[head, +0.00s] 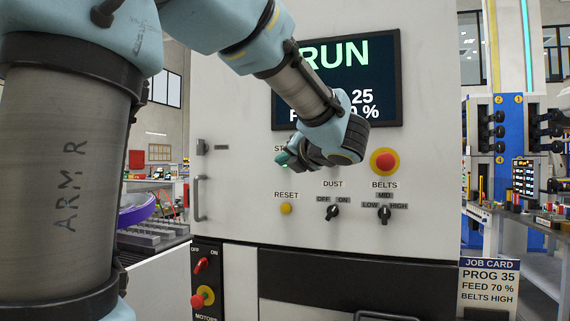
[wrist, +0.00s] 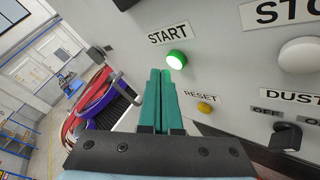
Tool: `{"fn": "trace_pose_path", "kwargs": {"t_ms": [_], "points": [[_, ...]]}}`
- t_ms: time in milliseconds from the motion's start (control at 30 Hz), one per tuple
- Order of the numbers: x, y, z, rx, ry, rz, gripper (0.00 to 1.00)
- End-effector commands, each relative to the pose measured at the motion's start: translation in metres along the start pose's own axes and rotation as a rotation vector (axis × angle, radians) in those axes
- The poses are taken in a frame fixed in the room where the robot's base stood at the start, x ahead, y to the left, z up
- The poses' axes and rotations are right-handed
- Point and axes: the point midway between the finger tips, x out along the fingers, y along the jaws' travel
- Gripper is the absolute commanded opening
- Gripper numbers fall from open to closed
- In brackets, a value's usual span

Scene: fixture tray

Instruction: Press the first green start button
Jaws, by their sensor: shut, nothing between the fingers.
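The green START button (wrist: 176,60) is round and looks brightly lit, under its START label on a pale machine panel in the wrist view. My gripper (wrist: 160,73) is shut and empty, its two teal fingers side by side, with the tips just below and left of the button in that picture. I cannot tell whether they touch it. The screen (head: 337,80) reads RUN, partly covered by my arm.
A red stop knob (head: 384,161) sits right of my gripper. A yellow RESET button (head: 285,209), a DUST knob (head: 333,212) and a BELTS knob (head: 384,213) lie below. A job card (head: 488,289) stands at lower right. A door handle (head: 199,198) projects at left.

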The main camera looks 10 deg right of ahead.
Motion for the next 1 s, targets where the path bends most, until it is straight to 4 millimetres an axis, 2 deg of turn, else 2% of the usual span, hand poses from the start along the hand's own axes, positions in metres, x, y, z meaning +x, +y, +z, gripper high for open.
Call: {"fn": "trace_pose_path", "kwargs": {"t_ms": [600, 1000], "points": [[-0.034, 0.024, -0.025, -0.001, 0.000, -0.001, 0.00], [-0.035, 0.025, -0.025, 0.000, 0.000, 0.000, 0.00]]}}
